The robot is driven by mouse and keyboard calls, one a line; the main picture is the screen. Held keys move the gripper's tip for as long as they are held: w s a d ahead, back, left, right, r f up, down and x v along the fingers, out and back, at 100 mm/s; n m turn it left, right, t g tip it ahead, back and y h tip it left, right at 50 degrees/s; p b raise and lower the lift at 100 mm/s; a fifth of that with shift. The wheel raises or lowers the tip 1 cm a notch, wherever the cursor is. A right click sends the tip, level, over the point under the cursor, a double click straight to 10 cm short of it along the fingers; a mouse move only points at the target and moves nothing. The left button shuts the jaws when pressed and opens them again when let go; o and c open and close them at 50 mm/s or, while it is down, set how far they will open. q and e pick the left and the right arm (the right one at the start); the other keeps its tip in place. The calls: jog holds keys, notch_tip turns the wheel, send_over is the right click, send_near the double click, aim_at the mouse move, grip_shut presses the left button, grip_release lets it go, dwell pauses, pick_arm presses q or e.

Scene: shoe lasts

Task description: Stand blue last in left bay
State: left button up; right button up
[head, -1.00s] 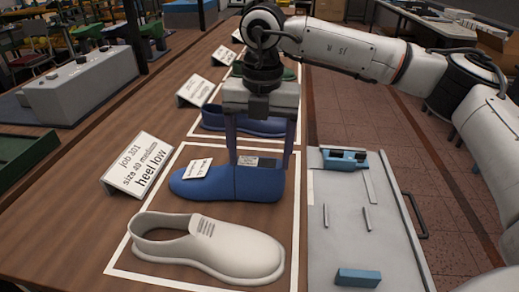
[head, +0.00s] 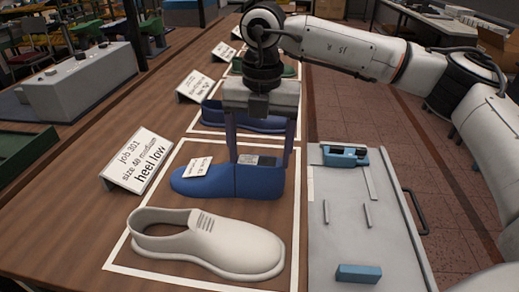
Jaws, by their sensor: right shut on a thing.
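The blue last (head: 228,183) lies lengthwise inside the nearest white-outlined area on the table, its toe pointing left. It has a white label (head: 197,168) on top and a grey plate near its right end. My right gripper (head: 262,158) comes down from above and is shut on the blue last near its right end. One finger is in front of the grey plate and the other is at the right end. A grey board (head: 335,225) with two upright pins lies to the right. Which part is the left bay, I cannot tell. My left gripper is not in view.
A cream shoe (head: 205,243) lies just in front of the blue last. A job card (head: 138,160) reading "heel low" stands at left. A blue shoe (head: 240,118) lies behind. The board carries a blue block (head: 358,274) and a blue device (head: 345,155).

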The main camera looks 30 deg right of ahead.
jog(key=o, duration=2.1)
jog(key=shift+o, duration=0.3)
notch_tip(320, 180, up, 10)
jog(key=shift+r, duration=0.2)
jog(key=shift+s+d, duration=0.1)
jog(key=shift+s, duration=0.1)
